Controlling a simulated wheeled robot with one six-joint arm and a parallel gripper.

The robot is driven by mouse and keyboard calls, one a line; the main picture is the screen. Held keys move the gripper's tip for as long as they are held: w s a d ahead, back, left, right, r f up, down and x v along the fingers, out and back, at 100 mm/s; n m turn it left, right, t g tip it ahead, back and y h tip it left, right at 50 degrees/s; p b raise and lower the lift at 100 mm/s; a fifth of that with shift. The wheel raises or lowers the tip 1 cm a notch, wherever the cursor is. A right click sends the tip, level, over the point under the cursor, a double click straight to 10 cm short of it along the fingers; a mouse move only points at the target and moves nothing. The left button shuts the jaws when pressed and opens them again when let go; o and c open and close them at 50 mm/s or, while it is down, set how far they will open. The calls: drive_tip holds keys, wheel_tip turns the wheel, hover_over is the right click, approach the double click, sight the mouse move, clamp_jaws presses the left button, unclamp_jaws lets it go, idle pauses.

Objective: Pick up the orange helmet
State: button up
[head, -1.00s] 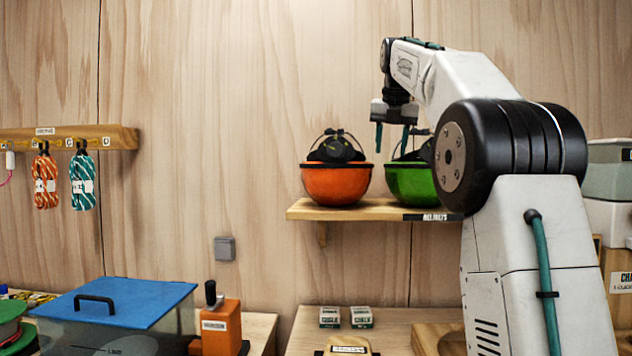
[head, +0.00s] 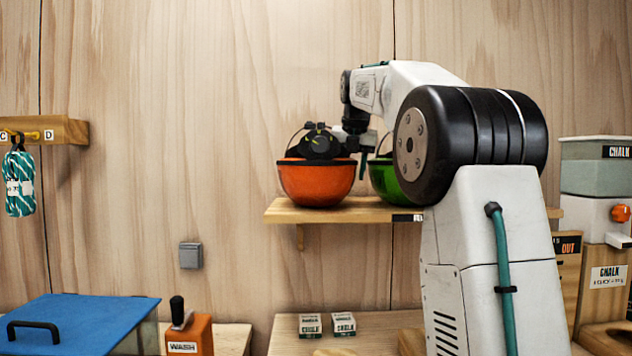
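The orange helmet (head: 316,186) rests bowl-like, open side up, on a wall shelf in the head view, with dark padding and a thin strap showing above its rim. A green helmet (head: 386,181) stands to its right, partly hidden by my arm. My gripper (head: 362,158) is low at the orange helmet's right side, beside its rim. One teal finger shows in the space between the two helmets. The other finger is not clearly visible, so I cannot tell how far apart they are or whether they touch the helmet.
The wooden shelf (head: 285,211) has free room only at its left end. Below, chalk boxes (head: 311,326) stand on a bench. A blue-lidded box (head: 75,322) and an orange wash bottle (head: 190,337) are at lower left. A chalk dispenser (head: 597,170) stands at right.

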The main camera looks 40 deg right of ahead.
drive_tip(key=shift+f, duration=0.2)
clamp_jaws()
drive_tip(key=shift+r, duration=0.15)
